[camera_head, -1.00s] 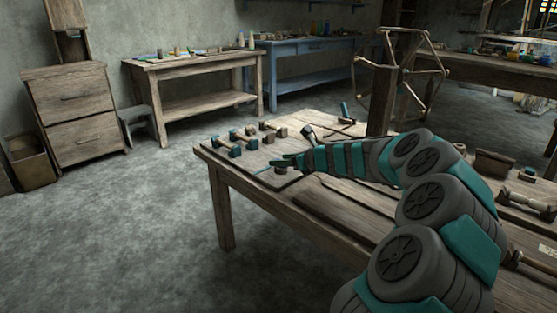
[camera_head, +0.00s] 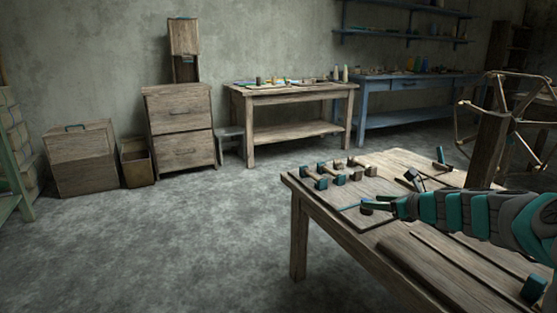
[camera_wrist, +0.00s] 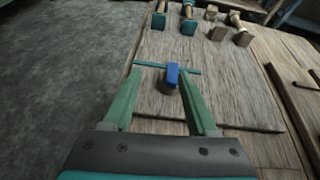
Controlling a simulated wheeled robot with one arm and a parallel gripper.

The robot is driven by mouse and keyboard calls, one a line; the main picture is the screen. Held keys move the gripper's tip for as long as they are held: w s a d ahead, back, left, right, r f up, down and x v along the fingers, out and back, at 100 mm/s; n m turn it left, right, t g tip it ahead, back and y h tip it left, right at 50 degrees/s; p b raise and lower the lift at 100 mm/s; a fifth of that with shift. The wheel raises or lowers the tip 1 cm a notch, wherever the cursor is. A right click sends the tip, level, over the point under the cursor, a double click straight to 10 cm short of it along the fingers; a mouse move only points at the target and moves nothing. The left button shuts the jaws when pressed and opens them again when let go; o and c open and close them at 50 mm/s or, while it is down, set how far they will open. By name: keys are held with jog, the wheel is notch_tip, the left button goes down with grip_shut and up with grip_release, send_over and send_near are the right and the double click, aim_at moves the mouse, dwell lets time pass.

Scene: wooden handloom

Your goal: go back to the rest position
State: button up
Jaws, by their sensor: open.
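My gripper (camera_head: 372,206) is at the end of my arm, over the left end of the wooden worktable (camera_head: 325,228). In the wrist view my gripper (camera_wrist: 165,88) has its two green fingers spread apart. A small piece with a blue top (camera_wrist: 172,74) and a thin teal bar lies on the board (camera_wrist: 225,95) between and just beyond the fingertips. Nothing is visibly held. I cannot tell from the pictures whether the fingers touch the bar.
Several wooden pieces with teal ends (camera_head: 322,181) lie on the board near the table's left corner. A wooden wheel frame (camera_head: 500,120) stands at the right. A side table (camera_head: 290,90), a blue bench (camera_head: 405,84) and a drawer cabinet (camera_head: 182,148) line the wall.

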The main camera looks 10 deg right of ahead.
jog(key=s+a+r+n+g+y, duration=0.1)
jog(key=s+a+n, duration=0.15)
jog(key=a, duration=0.25)
jog(key=s+a+r+n+g+y+p, duration=0.1)
jog(key=a+n, duration=0.2)
jog(key=a, duration=0.2)
jog(key=s+a+n+g+y, duration=0.1)
jog(key=s+a+n, duration=0.15)
jog(key=a, duration=0.25)
jog(key=s+a+f+n+g+p, duration=0.1)
jog(key=s+a+n+g, duration=0.4)
jog(key=s+a+n, duration=0.55)
jog(key=s+d+f+n+g+h+p, duration=0.1)
jog(key=s+n, duration=0.3)
jog(key=s, duration=0.5)
jog(key=s+d+f+n+g+h, duration=0.2)
jog(key=s+f+n+g+h, duration=0.1)
jog(key=s, duration=0.7)
jog(key=s+d+f+n+g+h+p, duration=0.1)
jog(key=s+f+n+g+h, duration=0.1)
jog(key=s+n, duration=0.3)
jog(key=s+h, duration=0.1)
jog(key=s, duration=0.3)
jog(key=shift+s+d+h+p, duration=0.15)
jog(key=shift+s+h+p, duration=0.15)
jog(key=shift+s, duration=0.05)
